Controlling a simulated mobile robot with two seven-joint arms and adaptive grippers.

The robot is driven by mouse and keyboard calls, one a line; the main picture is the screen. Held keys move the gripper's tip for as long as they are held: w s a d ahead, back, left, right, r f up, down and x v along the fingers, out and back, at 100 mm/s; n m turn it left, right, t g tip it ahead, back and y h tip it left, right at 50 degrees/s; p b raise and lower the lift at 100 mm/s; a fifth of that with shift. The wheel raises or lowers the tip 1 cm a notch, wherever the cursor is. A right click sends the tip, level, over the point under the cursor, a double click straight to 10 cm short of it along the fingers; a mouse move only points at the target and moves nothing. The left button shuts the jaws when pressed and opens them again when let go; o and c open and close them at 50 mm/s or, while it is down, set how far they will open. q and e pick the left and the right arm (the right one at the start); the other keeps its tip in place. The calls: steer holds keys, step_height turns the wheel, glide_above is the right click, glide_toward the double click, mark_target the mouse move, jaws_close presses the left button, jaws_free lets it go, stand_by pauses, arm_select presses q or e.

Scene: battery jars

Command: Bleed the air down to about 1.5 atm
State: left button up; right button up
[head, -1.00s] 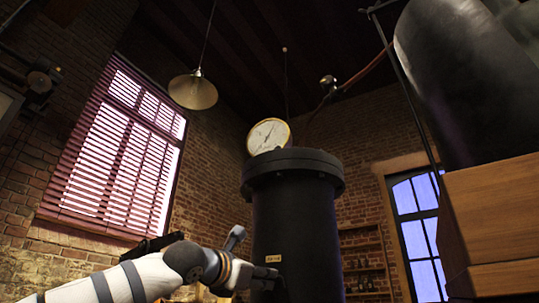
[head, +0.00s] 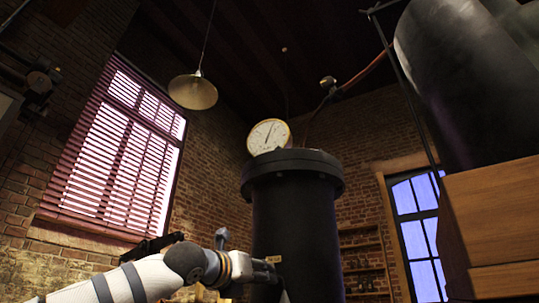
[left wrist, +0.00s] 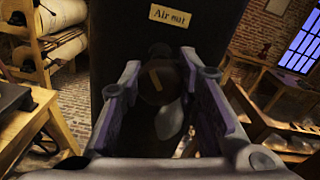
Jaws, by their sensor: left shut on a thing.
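A tall black cylinder (head: 292,215) with a wide flanged top stands in the middle of the head view. A round brass-rimmed gauge (head: 269,136) with a white face sits above its top; its thin needle points up and slightly right, and the numbers are too small to read. My left gripper (head: 270,276) is at the cylinder's front, low down. In the left wrist view, its fingers (left wrist: 160,92) are shut on a dark round valve knob (left wrist: 155,84) with a pale mark, below a label (left wrist: 169,15) reading "Air out". My right gripper is not in view.
A hanging lamp (head: 193,92) is above left. A large dark tank (head: 440,80) on a wooden stand (head: 500,215) fills the right. In the wrist view, a wooden rack with pale rolls (left wrist: 62,55) stands left and a wooden bench (left wrist: 275,100) right.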

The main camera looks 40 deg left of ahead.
arm_select(q)
steer(key=m, duration=0.7)
steer(key=o, duration=1.3)
steer(key=s, duration=0.5)
steer(key=shift+d, duration=0.25)
